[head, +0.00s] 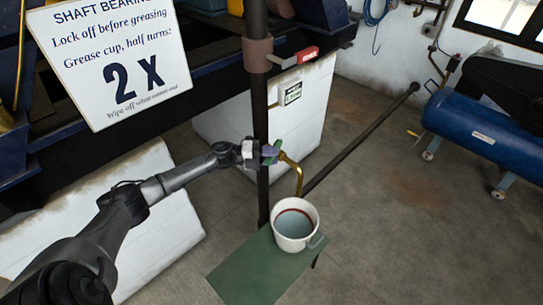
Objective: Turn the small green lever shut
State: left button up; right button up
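The small green lever (278,147) sits on a valve at the dark vertical pipe, with a curved brass spout (296,172) coming off to its right. My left arm reaches in from the lower left, and my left gripper (264,153) is right at the lever, overlapping it in view. The gripper partly hides the lever and the valve body. The fingers are too small to tell whether they are open, or whether they touch the lever. My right gripper is not in view.
A white bucket (309,236) holding liquid stands under the spout on a green stand (247,273). A red handle (306,55) is higher on the vertical pipe (261,105). A sign (120,95) hangs upper left. A blue tank (480,130) stands right; the floor between is mostly clear.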

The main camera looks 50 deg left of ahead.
pick_arm(q)
jog(key=shift+o, duration=1.4)
jog(key=v, duration=1.4)
